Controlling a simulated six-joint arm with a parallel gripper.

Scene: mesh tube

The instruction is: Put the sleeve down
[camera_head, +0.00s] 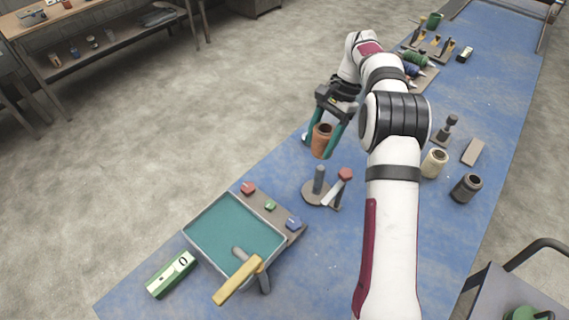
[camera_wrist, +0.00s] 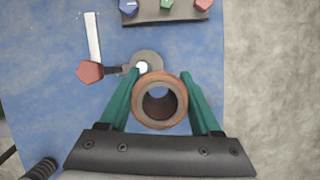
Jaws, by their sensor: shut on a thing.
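My gripper (camera_head: 322,146) is shut on a brown-orange sleeve (camera_head: 321,133), a short hollow tube with its open end up. The green fingers hold it from both sides. In the wrist view the sleeve (camera_wrist: 160,118) sits between the fingers (camera_wrist: 163,90), and I look down into its bore. It appears held above the blue bench; the exact height is hard to tell. A round grey base with an upright post (camera_head: 318,179) stands just in front of it in the head view. In the wrist view this base (camera_wrist: 148,58) is partly hidden behind the sleeve's upper edge.
A red-knobbed lever (camera_head: 345,174) sits beside the post. A teal tray (camera_head: 226,230) with a hammer (camera_head: 240,279) and a green level (camera_head: 171,274) are at the near left. A cream sleeve (camera_head: 434,164) and a dark sleeve (camera_head: 466,188) stand right of my arm.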

